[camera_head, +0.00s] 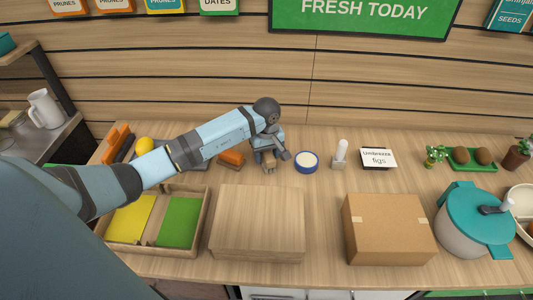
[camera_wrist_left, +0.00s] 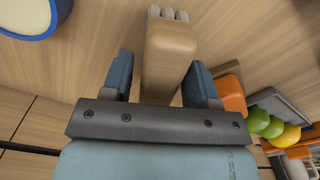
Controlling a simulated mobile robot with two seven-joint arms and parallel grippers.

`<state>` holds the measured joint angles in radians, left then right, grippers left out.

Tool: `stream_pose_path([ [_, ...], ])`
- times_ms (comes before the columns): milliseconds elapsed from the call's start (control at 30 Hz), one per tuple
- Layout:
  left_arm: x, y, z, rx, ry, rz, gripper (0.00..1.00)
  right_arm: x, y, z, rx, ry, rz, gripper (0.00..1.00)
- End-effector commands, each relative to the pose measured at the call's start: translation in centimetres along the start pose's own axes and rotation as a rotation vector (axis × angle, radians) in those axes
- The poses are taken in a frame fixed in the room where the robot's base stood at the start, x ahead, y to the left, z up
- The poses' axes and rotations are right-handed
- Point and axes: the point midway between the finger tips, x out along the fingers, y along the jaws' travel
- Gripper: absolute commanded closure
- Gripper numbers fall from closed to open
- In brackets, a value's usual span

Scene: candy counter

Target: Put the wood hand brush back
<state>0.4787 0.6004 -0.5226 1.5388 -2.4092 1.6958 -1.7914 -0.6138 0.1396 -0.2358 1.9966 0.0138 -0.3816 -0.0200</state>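The wood hand brush (camera_wrist_left: 171,50) shows in the left wrist view, a light wooden body with pale bristles at its far end. In the head view it is mostly hidden under my left gripper (camera_head: 270,158), on the counter (camera_head: 325,180) near the back. My left gripper also shows in the left wrist view (camera_wrist_left: 160,70), its two blue-grey fingers apart, one on each side of the brush. A small gap shows beside the left finger; contact on the right is unclear. My right gripper is not in view.
A blue-rimmed round container (camera_head: 307,162) stands just right of the gripper, an orange item (camera_head: 231,158) just left. A wooden box (camera_head: 258,223), a cardboard box (camera_head: 388,229) and a teal-lidded pot (camera_head: 474,222) stand in front. A compartment tray (camera_head: 204,218) lies front left.

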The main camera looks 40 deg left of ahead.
Motion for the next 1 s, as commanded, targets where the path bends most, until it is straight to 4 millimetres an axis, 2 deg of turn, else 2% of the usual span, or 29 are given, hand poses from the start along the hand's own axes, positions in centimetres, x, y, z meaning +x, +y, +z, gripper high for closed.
stream_pose_path([
  [267, -0.1, 0.0, 0.0, 0.0, -0.001, 0.0, 0.39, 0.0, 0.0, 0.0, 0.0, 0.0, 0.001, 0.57],
  [433, -1.1, 0.0, -0.1, 0.0, 0.002, 0.001, 0.39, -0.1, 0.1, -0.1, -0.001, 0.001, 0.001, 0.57],
  [800, -8.7, 0.0, -0.1, 0.001, 0.004, 0.002, 0.39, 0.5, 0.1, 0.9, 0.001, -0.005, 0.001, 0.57],
  [1000, -11.5, 0.0, 0.0, 0.001, 0.001, 0.001, 0.39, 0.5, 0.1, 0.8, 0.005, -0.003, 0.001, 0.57],
])
